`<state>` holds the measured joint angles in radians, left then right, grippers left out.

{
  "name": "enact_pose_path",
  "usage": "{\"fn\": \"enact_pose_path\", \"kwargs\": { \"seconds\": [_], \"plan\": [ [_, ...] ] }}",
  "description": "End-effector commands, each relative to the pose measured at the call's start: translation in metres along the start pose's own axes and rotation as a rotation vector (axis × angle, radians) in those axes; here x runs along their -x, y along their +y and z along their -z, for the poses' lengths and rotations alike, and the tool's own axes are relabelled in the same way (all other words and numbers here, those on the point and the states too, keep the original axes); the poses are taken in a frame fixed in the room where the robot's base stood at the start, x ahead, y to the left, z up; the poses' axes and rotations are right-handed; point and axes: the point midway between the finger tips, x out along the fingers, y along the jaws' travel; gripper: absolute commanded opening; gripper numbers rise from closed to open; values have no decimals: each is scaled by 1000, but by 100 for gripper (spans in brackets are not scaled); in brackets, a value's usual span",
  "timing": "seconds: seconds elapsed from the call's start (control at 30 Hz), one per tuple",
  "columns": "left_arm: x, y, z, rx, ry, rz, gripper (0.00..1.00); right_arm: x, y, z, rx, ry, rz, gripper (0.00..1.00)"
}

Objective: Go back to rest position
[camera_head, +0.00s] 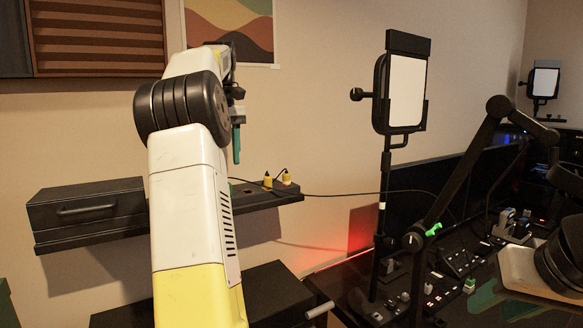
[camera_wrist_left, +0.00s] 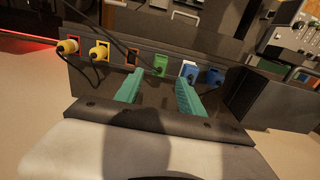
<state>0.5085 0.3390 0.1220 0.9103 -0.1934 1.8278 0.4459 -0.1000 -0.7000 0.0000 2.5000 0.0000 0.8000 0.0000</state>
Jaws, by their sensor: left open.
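My left arm rises through the middle of the head view, and one teal finger of my left gripper (camera_head: 237,143) hangs down over the wall shelf (camera_head: 265,200). In the left wrist view both teal fingers of my left gripper (camera_wrist_left: 160,96) are apart and nothing is between them. At the right edge of the head view is a pale and black part of my right arm. I cannot make out its fingers.
The shelf carries two yellow plugs (camera_head: 276,180) with a cable, and a black drawer box (camera_head: 85,208). A lamp on a stand (camera_head: 405,95) and a boom arm (camera_head: 450,190) rise from the cluttered desk at right.

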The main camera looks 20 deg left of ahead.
Motion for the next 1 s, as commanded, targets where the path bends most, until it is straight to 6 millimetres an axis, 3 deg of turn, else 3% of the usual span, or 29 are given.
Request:
{"fn": "enact_pose_path", "kwargs": {
  "seconds": [0.17,0.33,0.47,0.67,0.87,1.0],
  "plan": [
    [2,3,-4,-13,7,-3,46,0,0,0,0,0,0,36],
    [7,22,-36,-124,53,-32,46,0,0,0,0,0,0,36],
    [6,42,-82,-266,116,-76,46,0,0,0,0,0,0,36],
    [-12,59,-160,-476,210,-159,46,0,0,0,0,0,0,36],
    [-50,58,-238,-667,299,-253,46,0,0,0,0,0,0,36],
    [-86,50,-288,-784,356,-322,46,0,0,0,0,0,0,36]
  ]
}}
